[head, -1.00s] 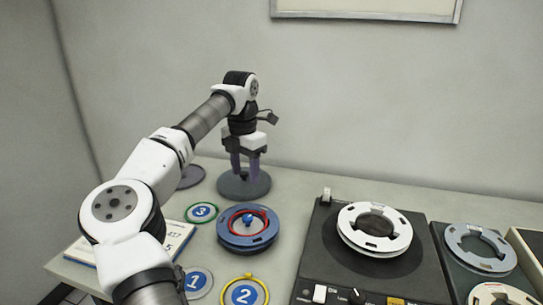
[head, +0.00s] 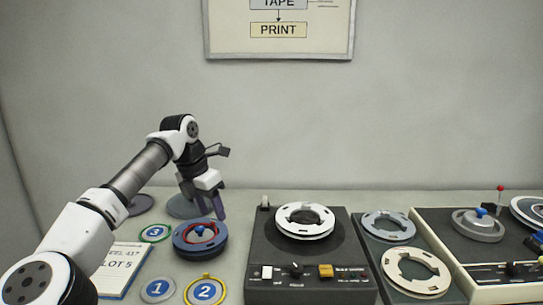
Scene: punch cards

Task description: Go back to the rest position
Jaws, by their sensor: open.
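My gripper (head: 208,212) hangs at the left of the table, with its fingers open and pointing down and slightly right. The fingers appear behind or just above the dark blue reel (head: 186,250), which has a red ring and a blue knob at its middle. I cannot tell the exact gap between them. I see nothing held between the fingers. A grey round disc (head: 176,206) lies behind the fingers and is partly hidden by them.
Numbered discs 3 (head: 154,233), 1 (head: 157,290) and 2 (head: 204,291) lie near the blue reel, beside a printed card (head: 124,272). A tape machine (head: 262,240) bears a white reel (head: 305,221). More reels and a console (head: 440,226) stand at right.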

